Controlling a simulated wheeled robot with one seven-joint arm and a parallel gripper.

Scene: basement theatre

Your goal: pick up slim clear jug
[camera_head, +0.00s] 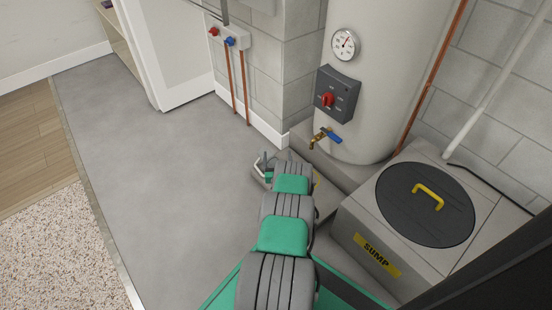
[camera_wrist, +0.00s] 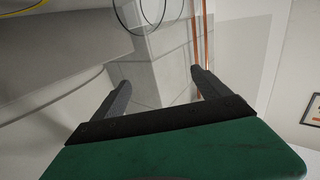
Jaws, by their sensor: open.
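In the head view my gripper (camera_head: 262,167) is small and partly hidden at the far end of my green and grey arm, low in front of the boiler.
A pale boiler tank (camera_head: 385,70) with a brass tap (camera_head: 318,141) stands beyond my arm. A grey sump box (camera_head: 350,220) with a black lid (camera_head: 425,205) is at right. Copper pipes (camera_head: 240,88) run down the wall. The grey floor (camera_head: 160,170) at left is clear.

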